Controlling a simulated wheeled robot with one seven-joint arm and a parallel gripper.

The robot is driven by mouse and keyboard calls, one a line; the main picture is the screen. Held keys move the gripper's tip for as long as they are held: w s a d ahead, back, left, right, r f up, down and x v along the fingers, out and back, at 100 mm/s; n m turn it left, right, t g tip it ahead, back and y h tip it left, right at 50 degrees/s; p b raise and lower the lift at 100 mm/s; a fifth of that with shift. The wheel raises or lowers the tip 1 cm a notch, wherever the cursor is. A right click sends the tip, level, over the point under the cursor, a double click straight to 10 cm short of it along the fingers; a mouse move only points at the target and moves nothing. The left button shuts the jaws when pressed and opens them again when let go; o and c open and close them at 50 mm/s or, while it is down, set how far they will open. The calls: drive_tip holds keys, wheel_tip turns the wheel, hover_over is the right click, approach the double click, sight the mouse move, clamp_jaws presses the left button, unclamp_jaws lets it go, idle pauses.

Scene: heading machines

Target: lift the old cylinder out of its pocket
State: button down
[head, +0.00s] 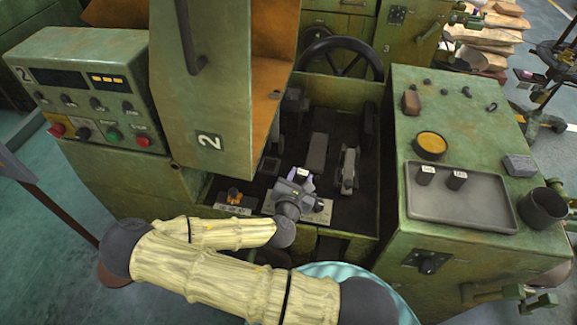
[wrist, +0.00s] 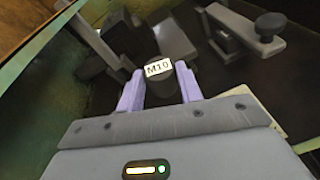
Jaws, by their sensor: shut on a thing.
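My gripper (head: 300,180) is inside the open bay of machine 2, above its dark floor. In the wrist view, its two lilac fingers (wrist: 160,88) are shut on the sides of a dark cylinder (wrist: 163,86) with a white top label reading M10. In the head view only a small pale patch of that label shows, as my gripper covers most of the cylinder. Its lower end and the pocket are hidden, so I cannot tell whether it still sits in the pocket. A light plate (head: 324,212) shows under and beside my gripper.
A grey tray (head: 440,208) on the right cabinet holds two dark labelled cylinders (head: 457,180). A yellow-filled bowl (head: 430,145), a dark cup (head: 542,208) and a grey block (head: 519,165) stand around it. The green door (head: 212,80) borders the bay's left; a handwheel (head: 340,58) is behind.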

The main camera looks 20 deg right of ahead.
drive_tip(key=shift+s+d+r+p, duration=0.4)
drive_tip(key=shift+s+p, duration=0.25)
drive_tip(key=shift+p, duration=0.45)
drive_tip(key=shift+n+g, duration=0.8)
drive_tip(key=shift+n, duration=0.1)
drive_tip(key=s+p, duration=0.1)
drive_tip(key=p, duration=0.1)
drive_tip(key=s+d+r+p, duration=0.1)
drive_tip(key=s+p, duration=0.1)
drive_tip(key=p, duration=0.1)
drive_tip(key=s+d+p, duration=0.1)
drive_tip(key=s+p, duration=0.1)
drive_tip(key=p, duration=0.1)
drive_tip(key=shift+d+r, duration=0.15)
drive_tip(key=shift+r, duration=0.15)
drive_tip(key=shift+s+d+f+p, duration=0.1)
drive_tip(key=shift+s+d+p, duration=0.1)
drive_tip(key=shift+s+p, duration=0.15)
